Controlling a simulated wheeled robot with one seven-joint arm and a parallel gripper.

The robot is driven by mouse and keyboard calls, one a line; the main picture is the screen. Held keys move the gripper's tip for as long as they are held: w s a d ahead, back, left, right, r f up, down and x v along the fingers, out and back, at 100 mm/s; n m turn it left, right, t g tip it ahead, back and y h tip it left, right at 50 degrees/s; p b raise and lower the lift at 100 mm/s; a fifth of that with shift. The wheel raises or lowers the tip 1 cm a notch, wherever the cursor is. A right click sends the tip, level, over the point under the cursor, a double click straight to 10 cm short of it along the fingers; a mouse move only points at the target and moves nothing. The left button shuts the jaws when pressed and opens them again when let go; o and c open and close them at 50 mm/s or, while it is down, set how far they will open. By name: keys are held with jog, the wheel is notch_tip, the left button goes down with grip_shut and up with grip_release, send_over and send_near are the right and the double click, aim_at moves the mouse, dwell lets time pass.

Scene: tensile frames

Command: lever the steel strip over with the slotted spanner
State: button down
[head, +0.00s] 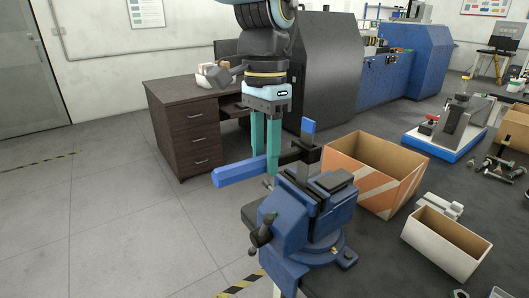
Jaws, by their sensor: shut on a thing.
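The steel strip (303,172) stands roughly upright in the jaws of a blue vise (285,217); its top end is blue (308,127). The slotted spanner has a blue handle (237,173) and a dark head (299,151). The head lies at the strip, between its grey lower part and blue top, and appears to sit around it; the slot itself is too small to make out. My gripper (265,168), with teal fingers pointing down, is shut on the spanner between handle and head. The handle sticks out to the left, roughly level.
An open cardboard box (372,178) with striped sides stands right behind the vise. A smaller open box (445,242) lies to its right on the dark bench. A dark desk (185,125) stands behind my gripper. The floor at left is clear.

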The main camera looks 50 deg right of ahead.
aim_at(284, 152)
jog(key=shift+s+d+r+t+y+p, duration=0.3)
jog(key=shift+d+r+y+p, duration=0.4)
jog(key=shift+p, duration=1.65)
jog(key=shift+s+d+r+t+y+p, duration=0.15)
jog(key=shift+d+r+y+p, duration=0.25)
jog(key=shift+p, duration=1.15)
jog(key=shift+s+d+r+t+y+p, duration=0.15)
jog(key=shift+d+y+p, duration=0.4)
jog(key=shift+p, duration=1)
jog(key=shift+d, duration=0.1)
jog(key=shift+d+r+y, duration=0.1)
jog(key=shift+d+y, duration=0.1)
jog(key=shift+y, duration=0.05)
jog(key=shift+s+d+r+t+y, duration=0.15)
jog(key=shift+d+y, duration=0.2)
jog(key=shift+d, duration=0.05)
jog(key=shift+s+d+r+t+y, duration=0.1)
jog(key=shift+s+d+t+y, duration=0.05)
jog(key=shift+d+y, duration=0.2)
dwell(0.8)
jog(key=shift+r, duration=0.1)
jog(key=shift+v, duration=1.75)
